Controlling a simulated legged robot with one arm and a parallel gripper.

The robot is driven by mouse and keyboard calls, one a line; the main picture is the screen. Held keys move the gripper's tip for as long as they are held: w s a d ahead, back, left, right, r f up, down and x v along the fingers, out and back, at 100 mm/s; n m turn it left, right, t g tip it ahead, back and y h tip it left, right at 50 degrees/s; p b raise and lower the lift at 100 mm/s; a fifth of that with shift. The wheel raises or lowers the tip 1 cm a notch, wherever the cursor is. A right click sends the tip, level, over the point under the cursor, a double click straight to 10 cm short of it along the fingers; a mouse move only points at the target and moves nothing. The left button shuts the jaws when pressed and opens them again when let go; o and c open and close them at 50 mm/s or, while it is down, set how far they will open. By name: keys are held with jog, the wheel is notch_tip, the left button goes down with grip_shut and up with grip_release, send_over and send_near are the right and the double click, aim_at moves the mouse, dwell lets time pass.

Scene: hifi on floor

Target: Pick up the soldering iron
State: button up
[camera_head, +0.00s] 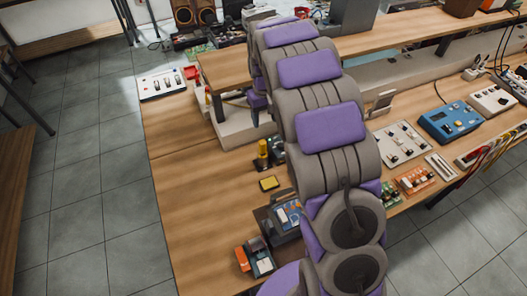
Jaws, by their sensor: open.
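A small upright tool with a yellow top and dark lower part (263,148) stands on the wooden bench, just left of my arm. It looks like the soldering iron in a holder, but it is too small to be sure. A small yellow pad (269,183) lies in front of it. A blue-grey box with a display (287,214), perhaps the soldering station, sits nearer and is partly covered by my arm. My grey and purple arm runs up the middle of the view over the bench. My gripper's fingers cannot be made out, hidden by or beyond the arm links.
An orange and dark device (255,258) sits near the front left of the bench (185,190). A white switch panel (162,83) lies at the far left corner. A blue meter (450,121) and several boards are on the right. The bench's left part is clear.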

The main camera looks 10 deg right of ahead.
send_near(262, 149)
jog(key=shift+w+d+f+b, duration=0.25)
jog(key=shift+w+f+b, duration=0.2)
jog(key=shift+w+f, duration=0.25)
jog(key=f, duration=0.2)
jog(key=d+f+b, duration=0.1)
jog(key=f, duration=0.2)
jog(key=shift+d+f, duration=0.15)
jog(key=f, duration=0.1)
jog(key=a+f+b, duration=0.1)
jog(key=f, duration=0.2)
jog(key=shift+a, duration=0.4)
jog(key=shift+d+f, duration=0.1)
jog(key=shift+f, duration=0.45)
jog(key=shift+d+r, duration=0.1)
jog(key=shift+d, duration=0.15)
jog(key=shift+c, duration=0.8)
jog(key=shift+a, duration=0.25)
jog(key=c, duration=0.8)
jog(key=shift+c, duration=0.2)
jog(key=shift+d, duration=0.1)
